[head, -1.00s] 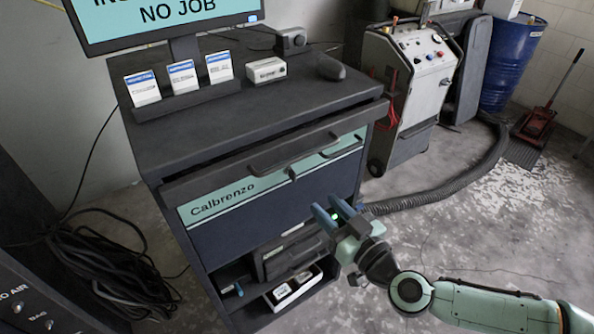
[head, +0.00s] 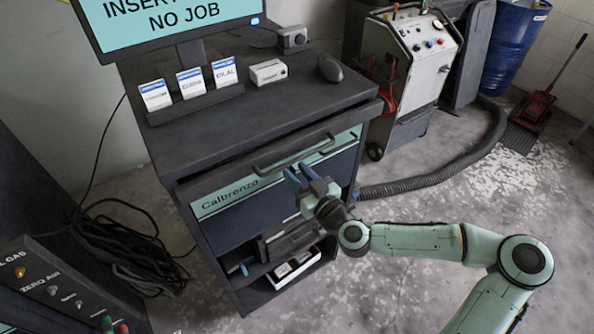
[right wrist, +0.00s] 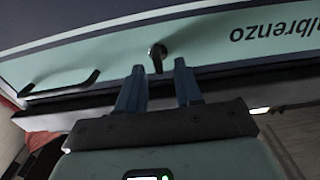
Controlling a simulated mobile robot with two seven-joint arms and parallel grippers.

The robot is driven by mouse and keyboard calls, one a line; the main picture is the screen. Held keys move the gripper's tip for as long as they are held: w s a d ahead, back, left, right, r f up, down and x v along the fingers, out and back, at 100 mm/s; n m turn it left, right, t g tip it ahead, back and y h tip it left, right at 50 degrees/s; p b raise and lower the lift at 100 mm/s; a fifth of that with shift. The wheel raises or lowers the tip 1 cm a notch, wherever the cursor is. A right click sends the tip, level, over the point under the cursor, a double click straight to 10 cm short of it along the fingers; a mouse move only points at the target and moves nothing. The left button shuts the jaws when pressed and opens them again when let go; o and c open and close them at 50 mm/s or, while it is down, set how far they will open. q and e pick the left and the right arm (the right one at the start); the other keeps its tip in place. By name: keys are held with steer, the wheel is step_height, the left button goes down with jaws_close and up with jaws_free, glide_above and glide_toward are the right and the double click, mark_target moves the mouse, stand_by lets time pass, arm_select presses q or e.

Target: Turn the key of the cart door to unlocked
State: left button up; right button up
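The cart door (head: 236,222) is dark blue with a teal strip lettered Calbrenzo; it also fills the top of the right wrist view (right wrist: 105,52). It looks closed. The key (right wrist: 157,57) is a small dark piece standing out from the teal strip. In the head view I cannot make it out, as my gripper covers that spot. My right gripper (head: 298,173) is open, close in front of the strip. In the right wrist view its blue fingers (right wrist: 157,77) stand apart, the key just ahead between them, not gripped. My left gripper is not in view.
A door handle (right wrist: 60,84) sits beside the key. A long drawer handle (head: 290,160) juts out above the door. An open shelf with boxes (head: 296,268) lies below. A hose (head: 430,185) runs along the floor at right. An instrument panel (head: 60,290) stands at lower left.

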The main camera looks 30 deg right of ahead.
steer(key=shift+w, duration=0.5)
jaws_close()
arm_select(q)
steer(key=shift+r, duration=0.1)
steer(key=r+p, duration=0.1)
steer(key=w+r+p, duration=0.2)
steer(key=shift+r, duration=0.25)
arm_select(e)
steer(key=m, duration=0.6)
steer(key=f+m, duration=0.1)
steer(key=m, duration=0.5)
steer(key=d+m, duration=0.1)
steer(key=m, duration=0.4)
steer(key=shift+f+m, duration=0.15)
steer(key=shift+m, duration=0.25)
